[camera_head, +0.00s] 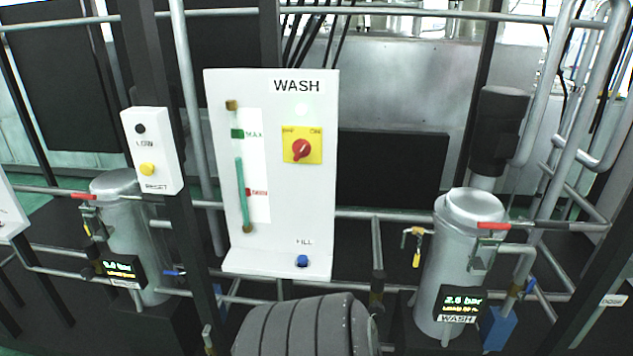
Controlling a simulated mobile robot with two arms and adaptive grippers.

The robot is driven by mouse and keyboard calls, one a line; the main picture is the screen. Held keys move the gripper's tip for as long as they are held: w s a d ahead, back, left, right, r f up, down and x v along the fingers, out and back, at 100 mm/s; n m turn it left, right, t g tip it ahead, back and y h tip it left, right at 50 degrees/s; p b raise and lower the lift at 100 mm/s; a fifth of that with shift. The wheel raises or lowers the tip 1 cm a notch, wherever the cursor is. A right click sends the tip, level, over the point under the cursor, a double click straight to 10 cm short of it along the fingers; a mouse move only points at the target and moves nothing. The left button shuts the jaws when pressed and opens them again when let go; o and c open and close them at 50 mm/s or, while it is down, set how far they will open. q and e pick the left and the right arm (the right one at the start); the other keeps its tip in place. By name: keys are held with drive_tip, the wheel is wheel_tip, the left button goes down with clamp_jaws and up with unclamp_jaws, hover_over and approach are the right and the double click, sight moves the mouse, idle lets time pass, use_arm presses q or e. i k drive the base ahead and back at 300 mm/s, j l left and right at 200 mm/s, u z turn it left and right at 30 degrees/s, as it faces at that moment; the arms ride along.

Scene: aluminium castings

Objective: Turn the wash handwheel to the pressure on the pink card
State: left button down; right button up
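The wash vessel, a grey metal canister (452,255), stands at the right. Its dark display (462,304) reads about 2.6 bar, with a smaller yellow line I cannot read surely, above a WASH label (456,319). A red lever handle (494,226) and a blue block (497,328) are beside the canister. The white WASH panel (222,170) stands in the middle, with a red rotary switch (301,149) on a yellow plate. I cannot make out a handwheel or a pink card.
A white box (152,150) has a yellow button. Pipes and rails cross the area. A dark ribbed shape at the bottom centre hides what is behind it.

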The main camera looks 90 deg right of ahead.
sight(377, 309)
drive_tip(key=z, duration=3.8)
